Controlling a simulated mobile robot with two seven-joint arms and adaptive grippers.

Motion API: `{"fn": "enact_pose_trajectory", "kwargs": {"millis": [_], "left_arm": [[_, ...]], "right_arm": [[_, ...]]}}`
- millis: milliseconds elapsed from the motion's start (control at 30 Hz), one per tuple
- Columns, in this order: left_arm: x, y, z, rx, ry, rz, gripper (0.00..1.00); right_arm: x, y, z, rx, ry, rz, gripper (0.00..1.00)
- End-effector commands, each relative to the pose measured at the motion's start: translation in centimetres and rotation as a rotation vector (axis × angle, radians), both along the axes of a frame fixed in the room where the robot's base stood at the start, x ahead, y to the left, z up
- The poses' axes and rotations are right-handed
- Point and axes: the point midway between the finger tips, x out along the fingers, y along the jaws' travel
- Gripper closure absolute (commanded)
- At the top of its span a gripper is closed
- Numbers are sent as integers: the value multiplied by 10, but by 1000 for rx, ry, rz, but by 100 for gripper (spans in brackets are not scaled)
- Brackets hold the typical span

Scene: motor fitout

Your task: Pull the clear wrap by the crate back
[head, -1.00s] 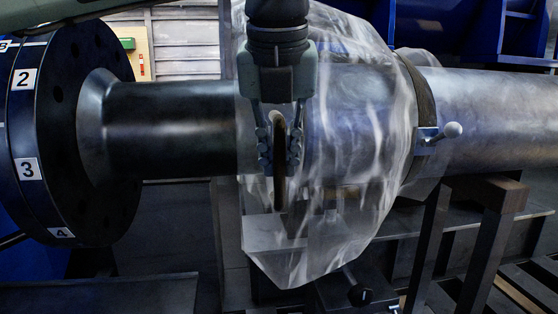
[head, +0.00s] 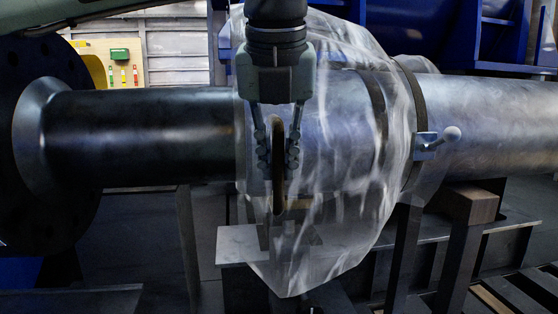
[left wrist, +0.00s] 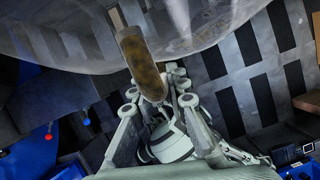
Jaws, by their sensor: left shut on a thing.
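The clear wrap (head: 335,235) is a crinkled see-through sheet around the thick pipe in the middle of the head view, hanging below it to a point. My left gripper (head: 278,150) comes down from above, in front of the wrap's left part. It is shut on an upright, rounded brown-edged grip tab (head: 278,195). In the left wrist view the tab (left wrist: 140,55) stands between my left fingers (left wrist: 158,95), with the clear sheet behind it. The tab's join to the wrap cannot be made out. My right gripper is not in view. No crate can be made out for certain.
A dark shaft (head: 145,135) with a large flange (head: 30,195) lies left of the wrap. A ring clamp with a ball-ended lever (head: 438,142) sits at its right edge. A support stand (head: 470,205) is below right, and blue machinery (head: 420,25) fills the back.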

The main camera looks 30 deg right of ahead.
Motion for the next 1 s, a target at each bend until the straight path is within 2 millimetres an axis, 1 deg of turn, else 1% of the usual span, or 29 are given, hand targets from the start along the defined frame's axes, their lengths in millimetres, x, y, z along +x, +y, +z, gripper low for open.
{"fn": "enact_pose_trajectory", "kwargs": {"millis": [33,433,467,600,633,900,1000], "left_arm": [[2,0,3,-7,-6,3,100],[2,0,3,-7,-6,3,100],[2,0,3,-7,-6,3,84],[2,0,2,-5,-5,2,67],[1,0,2,-5,-4,2,64],[1,0,1,-2,-2,1,64],[-1,1,7,-2,-3,1,64]], "right_arm": [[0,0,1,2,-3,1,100],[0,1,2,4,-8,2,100],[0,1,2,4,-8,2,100],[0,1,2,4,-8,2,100],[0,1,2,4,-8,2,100],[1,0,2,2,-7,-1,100],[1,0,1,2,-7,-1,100]]}}
